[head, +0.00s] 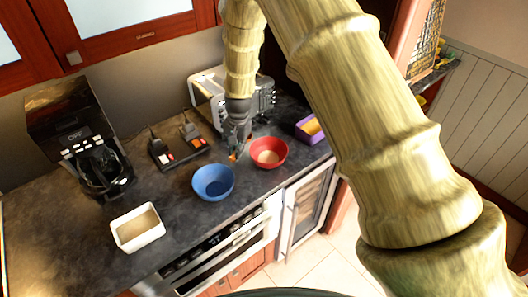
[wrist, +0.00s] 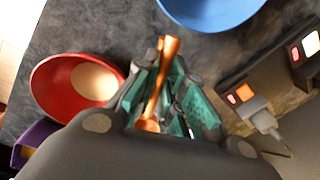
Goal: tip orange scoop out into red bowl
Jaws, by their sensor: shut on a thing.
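My gripper (head: 236,145) is shut on the orange scoop (head: 233,156), above the dark counter just left of the red bowl. In the wrist view the orange scoop (wrist: 168,62) stands between the teal-padded fingers of my gripper (wrist: 165,80), its handle pointing up in the picture. Whether the scoop holds anything is hidden. The red bowl (head: 285,160) sits upright on the counter with pale tan contents.
A blue bowl (head: 213,183) stands left of the red bowl. A white container (head: 137,229) with tan contents is at front left, a purple container (head: 310,129) at right. A toaster (head: 208,99), a black two-part device (head: 178,150) and a coffee maker (head: 80,135) stand behind.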

